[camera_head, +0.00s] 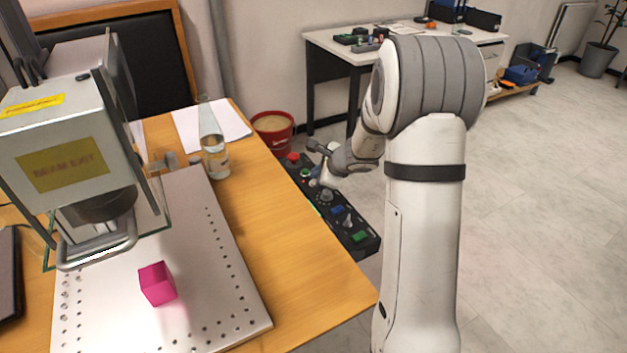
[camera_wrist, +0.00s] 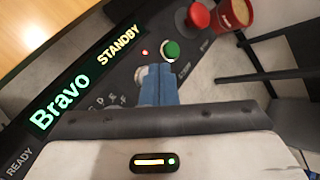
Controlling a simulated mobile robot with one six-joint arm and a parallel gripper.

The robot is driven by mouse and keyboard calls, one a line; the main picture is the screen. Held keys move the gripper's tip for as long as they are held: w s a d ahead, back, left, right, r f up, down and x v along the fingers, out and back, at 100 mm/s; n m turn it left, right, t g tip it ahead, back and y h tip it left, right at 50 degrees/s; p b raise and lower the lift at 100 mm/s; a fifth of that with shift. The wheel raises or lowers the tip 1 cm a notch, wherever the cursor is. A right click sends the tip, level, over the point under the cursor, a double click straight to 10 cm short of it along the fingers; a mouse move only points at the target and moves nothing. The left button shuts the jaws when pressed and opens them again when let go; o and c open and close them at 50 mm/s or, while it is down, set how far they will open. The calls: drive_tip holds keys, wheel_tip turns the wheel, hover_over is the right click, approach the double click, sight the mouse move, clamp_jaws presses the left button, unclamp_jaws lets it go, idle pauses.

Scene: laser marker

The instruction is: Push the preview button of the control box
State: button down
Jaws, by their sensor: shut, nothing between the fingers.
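The black control box (camera_head: 366,246) sits at the right edge of the wooden desk, with a red knob, a round dial and several coloured buttons. In the wrist view its panel (camera_wrist: 92,62) shows a display reading "Bravo" and "STANDBY", a green round button (camera_wrist: 173,49), a small red light and a red mushroom knob (camera_wrist: 199,16). I cannot read which button is the preview one. My gripper (camera_head: 314,181) is shut and empty over the box's upper part. In the wrist view its fingertips (camera_wrist: 155,73) are just below the green button; contact cannot be told.
A glass bottle (camera_head: 213,150) stands on the desk left of the box. A laser marker (camera_head: 60,150) stands over a metal plate (camera_head: 215,270) with a pink cube (camera_head: 157,284). A red bucket (camera_head: 274,133) is behind the box. Open floor lies to the right.

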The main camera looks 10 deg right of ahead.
wheel_tip(320, 180, up, 6)
drive_tip(key=p, duration=0.4)
idle(0.3)
idle(0.3)
